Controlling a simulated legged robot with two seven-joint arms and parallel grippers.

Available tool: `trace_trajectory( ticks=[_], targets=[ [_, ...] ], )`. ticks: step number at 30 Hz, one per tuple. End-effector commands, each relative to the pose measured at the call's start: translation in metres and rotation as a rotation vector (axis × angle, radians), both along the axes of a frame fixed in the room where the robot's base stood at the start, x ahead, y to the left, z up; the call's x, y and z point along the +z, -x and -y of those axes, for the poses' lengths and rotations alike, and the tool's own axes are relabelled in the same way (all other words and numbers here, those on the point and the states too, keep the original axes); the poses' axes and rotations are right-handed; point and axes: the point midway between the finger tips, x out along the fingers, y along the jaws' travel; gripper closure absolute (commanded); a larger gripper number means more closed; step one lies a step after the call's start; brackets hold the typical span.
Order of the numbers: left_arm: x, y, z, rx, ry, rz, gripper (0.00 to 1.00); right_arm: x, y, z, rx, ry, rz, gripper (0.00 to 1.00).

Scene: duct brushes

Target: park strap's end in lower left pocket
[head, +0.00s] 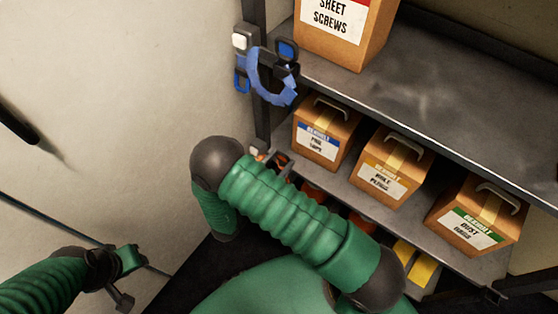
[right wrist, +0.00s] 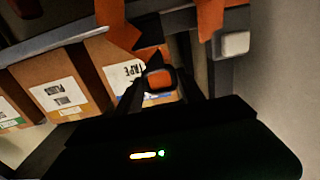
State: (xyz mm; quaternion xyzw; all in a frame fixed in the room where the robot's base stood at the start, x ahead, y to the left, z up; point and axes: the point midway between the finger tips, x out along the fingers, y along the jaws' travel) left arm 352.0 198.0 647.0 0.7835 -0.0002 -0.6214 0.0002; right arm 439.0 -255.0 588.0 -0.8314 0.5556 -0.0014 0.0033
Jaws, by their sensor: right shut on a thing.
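An orange strap (right wrist: 118,28) hangs by the lower shelf's left post. Its dark-framed end with an orange middle (right wrist: 160,79) is between the fingers of my right gripper (right wrist: 161,88), which is shut on it. In the head view my right gripper (head: 279,161) is small and partly hidden behind my arm. A pale block (right wrist: 231,44) is fixed near the post, a little beyond the strap end and apart from it; it also shows in the head view (head: 256,151). I cannot tell whether this block is the lower left pocket. My left gripper (head: 124,283) is low at left, away from the shelf.
A blue strap (head: 262,85) hangs on the upper post beside another pale block (head: 240,40). Several labelled cartons (head: 325,130) stand on the lower shelf, close to the right gripper. A sheet screws carton (head: 345,35) stands above. A plain wall (head: 120,90) is at left.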

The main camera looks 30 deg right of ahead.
Motion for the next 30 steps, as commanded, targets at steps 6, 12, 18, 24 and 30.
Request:
trace_trajectory(
  ticks=[6, 12, 18, 24, 30],
  targets=[
    [-0.003, 0.0, 0.0, 0.0, 0.0, 0.0, 0.64, -0.005, 0.0, 0.0, 0.0, 0.0, 0.0, 0.94],
    [-0.006, 0.0, 0.0, 0.0, 0.0, 0.0, 0.64, -0.009, 0.0, 0.0, 0.0, 0.0, -0.001, 0.94],
    [-0.008, 0.0, 0.0, 0.0, 0.0, 0.0, 0.64, -0.013, 0.0, 0.0, 0.0, 0.0, 0.0, 0.94],
    [-0.01, 0.0, 0.0, 0.0, 0.0, 0.0, 0.64, -0.017, 0.0, 0.0, 0.0, 0.0, 0.0, 0.94],
    [-0.01, 0.0, 0.0, 0.0, 0.0, 0.0, 0.64, -0.017, 0.0, 0.0, 0.0, 0.0, 0.0, 0.32]
  ],
)
